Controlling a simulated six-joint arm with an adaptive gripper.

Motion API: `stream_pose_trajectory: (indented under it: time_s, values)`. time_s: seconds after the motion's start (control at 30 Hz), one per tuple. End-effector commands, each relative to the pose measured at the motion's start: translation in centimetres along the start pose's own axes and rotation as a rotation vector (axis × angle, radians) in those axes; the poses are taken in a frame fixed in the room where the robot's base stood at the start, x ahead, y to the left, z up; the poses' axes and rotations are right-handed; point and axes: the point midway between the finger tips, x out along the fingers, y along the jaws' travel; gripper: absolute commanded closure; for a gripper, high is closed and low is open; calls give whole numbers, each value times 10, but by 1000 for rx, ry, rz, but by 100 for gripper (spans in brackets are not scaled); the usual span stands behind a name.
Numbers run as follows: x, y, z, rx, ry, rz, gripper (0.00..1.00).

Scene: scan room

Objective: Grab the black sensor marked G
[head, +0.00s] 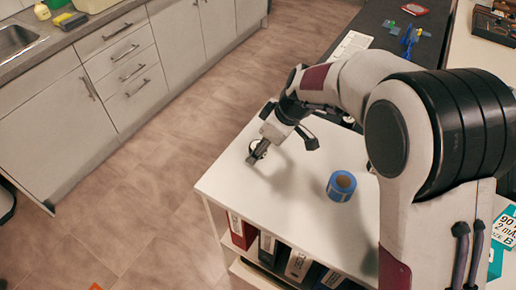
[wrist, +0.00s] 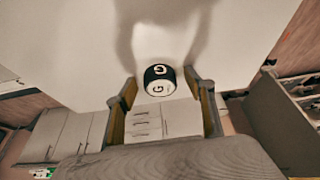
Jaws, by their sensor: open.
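The sensor marked G (wrist: 159,74) is a short round piece with a black top and a white side, each bearing a G. It stands on the white tabletop (wrist: 70,45). In the wrist view my gripper (wrist: 160,88) is open, with one finger on each side of the sensor in the picture. I cannot tell whether the fingers touch it. In the head view my gripper (head: 284,150) is low over the table's far left part. There the sensor (head: 253,147) shows only in part behind one finger.
A blue tape roll (head: 341,187) stands on the same white table, to the right of my gripper and nearer the front. Binders (head: 298,264) fill the shelf below. The table's left edge is close to the sensor. Tabletop between sensor and roll is clear.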

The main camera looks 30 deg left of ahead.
Motion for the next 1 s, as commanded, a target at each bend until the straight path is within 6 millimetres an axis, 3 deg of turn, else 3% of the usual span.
stream_pose_trajectory:
  time_s: [0.37, 0.53, 1.0]
  values:
    - [0, 0, 0, 0, 0, 0, 47]
    - [0, 0, 0, 0, 0, 0, 90]
    - [-5, 0, -2, -1, 1, 0, 90]
